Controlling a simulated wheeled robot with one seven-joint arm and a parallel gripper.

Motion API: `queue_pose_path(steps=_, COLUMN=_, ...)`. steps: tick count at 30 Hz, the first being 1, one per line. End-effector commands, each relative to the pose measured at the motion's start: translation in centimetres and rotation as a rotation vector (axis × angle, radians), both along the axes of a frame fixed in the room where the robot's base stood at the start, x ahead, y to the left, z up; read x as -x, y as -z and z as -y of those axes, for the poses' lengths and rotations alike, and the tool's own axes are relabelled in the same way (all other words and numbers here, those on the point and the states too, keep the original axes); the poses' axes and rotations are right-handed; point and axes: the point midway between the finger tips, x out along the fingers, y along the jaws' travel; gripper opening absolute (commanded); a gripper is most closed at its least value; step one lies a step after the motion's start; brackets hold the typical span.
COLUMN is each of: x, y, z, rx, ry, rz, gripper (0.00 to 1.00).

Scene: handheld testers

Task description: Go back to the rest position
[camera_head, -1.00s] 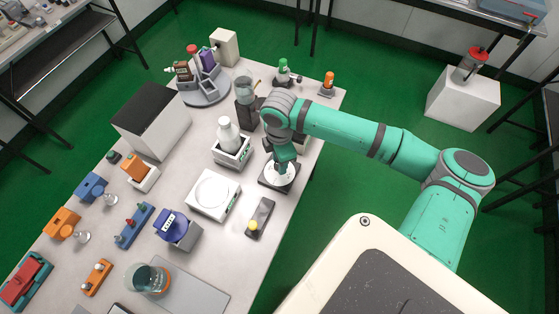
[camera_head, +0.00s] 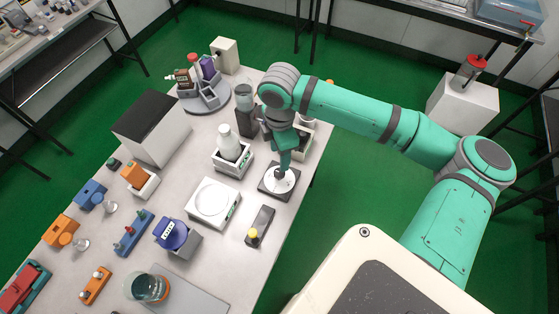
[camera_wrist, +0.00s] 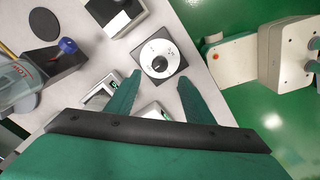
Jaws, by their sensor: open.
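My gripper (camera_head: 283,172) is open and empty, pointing down over a dark square plate with a white round dial (camera_head: 279,181) near the table's right edge. In the wrist view, the two green fingers (camera_wrist: 158,77) are spread apart and the dial (camera_wrist: 158,58) lies beyond the fingertips, with a black knob at its centre. Nothing is between the fingers. The fingers appear raised clear of the dial. My arm reaches in from the right over the green floor.
A white balance (camera_head: 213,203), a white bottle on a stand (camera_head: 229,147), a beaker on a dark stand (camera_head: 244,100) and a small device with a yellow knob (camera_head: 258,228) stand nearby. A round carousel (camera_head: 205,99) is farther back.

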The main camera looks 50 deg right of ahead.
Motion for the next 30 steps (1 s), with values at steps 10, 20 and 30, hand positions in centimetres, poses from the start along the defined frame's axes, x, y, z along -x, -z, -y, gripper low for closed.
queue_pose_path(steps=10, x=0.0, y=-1.7, z=0.0, rx=0.001, ry=-0.001, rz=0.0, gripper=0.48)
queue_pose_path(steps=20, x=0.0, y=-1.7, z=0.0, rx=0.0, ry=-0.001, rz=0.0, gripper=0.48)
queue_pose_path(steps=30, x=1.4, y=1.0, z=1.8, rx=0.03, ry=0.062, rz=0.048, gripper=0.48)
